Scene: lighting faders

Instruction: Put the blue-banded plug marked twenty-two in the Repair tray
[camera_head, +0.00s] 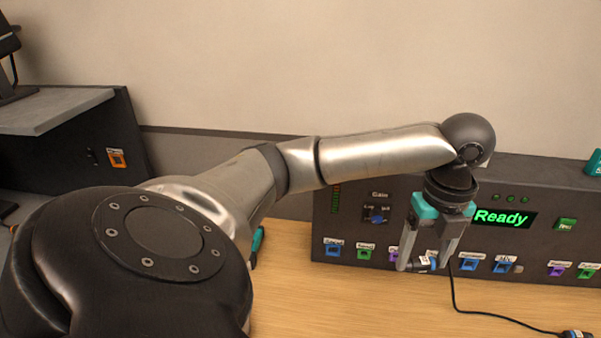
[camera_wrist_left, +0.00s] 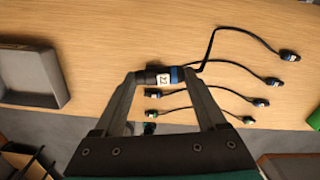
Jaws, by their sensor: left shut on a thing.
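My left gripper (camera_head: 424,266) is shut on a dark plug (camera_wrist_left: 163,79) with a blue band and a white label. The plug lies crosswise between the fingertips, in front of the panel in the head view. The label's number is too small to read surely. A black cable runs from its blue-banded end to a dark connector (camera_wrist_left: 288,56). A grey tray (camera_wrist_left: 55,75) lies on the table at the left of the left wrist view, apart from the gripper; no name shows on it. My right gripper is not in view.
A dark panel (camera_head: 335,290) with coloured sockets and a green "Ready" display (camera_head: 501,218) stands behind the gripper. Several other cables with plugs (camera_wrist_left: 272,81) lie at the right of the left wrist view. Bare wood separates the tray from the held plug.

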